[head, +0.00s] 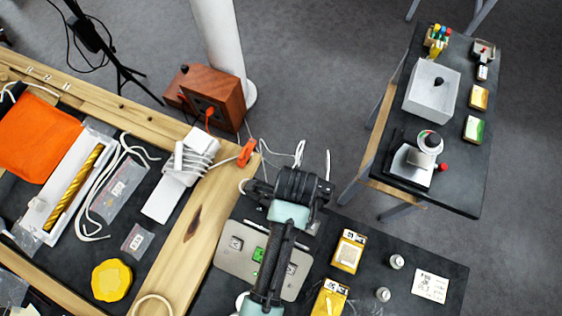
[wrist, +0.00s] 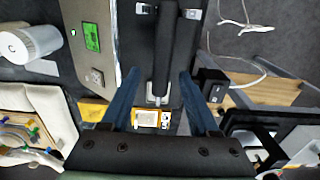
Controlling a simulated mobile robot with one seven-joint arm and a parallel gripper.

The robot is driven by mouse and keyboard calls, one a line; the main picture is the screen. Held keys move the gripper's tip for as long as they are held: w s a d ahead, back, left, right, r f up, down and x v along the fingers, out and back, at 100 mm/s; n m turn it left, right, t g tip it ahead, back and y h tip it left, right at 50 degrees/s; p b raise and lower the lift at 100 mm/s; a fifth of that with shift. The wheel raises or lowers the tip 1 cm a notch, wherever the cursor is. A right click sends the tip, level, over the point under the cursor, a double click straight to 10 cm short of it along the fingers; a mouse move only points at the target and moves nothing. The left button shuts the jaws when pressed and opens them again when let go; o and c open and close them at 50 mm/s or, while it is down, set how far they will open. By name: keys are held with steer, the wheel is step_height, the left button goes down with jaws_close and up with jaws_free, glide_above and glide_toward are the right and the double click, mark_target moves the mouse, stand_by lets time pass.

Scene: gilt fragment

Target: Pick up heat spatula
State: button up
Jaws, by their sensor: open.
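In the wrist view, a black cylindrical handle with a small metal end (wrist: 165,50), which I take for the heat spatula, runs from the top edge down between my fingers. My gripper (wrist: 156,74) is open, its two dark blue fingers on either side of the handle. I cannot tell how far above it they are. I see no grip on it. In the head view, my gripper (head: 290,185) is over the near dark table, and my arm and gripper hide the tool there.
A silver device with a green display (wrist: 92,37) lies left of the handle. A yellow box (wrist: 152,118) shows beneath my gripper. In the head view, a wooden frame (head: 195,225), white cables (head: 285,152) and small jars (head: 397,261) surround it. A side table (head: 455,110) stands apart.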

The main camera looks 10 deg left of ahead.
steer(key=shift+f, duration=0.85)
jaws_close()
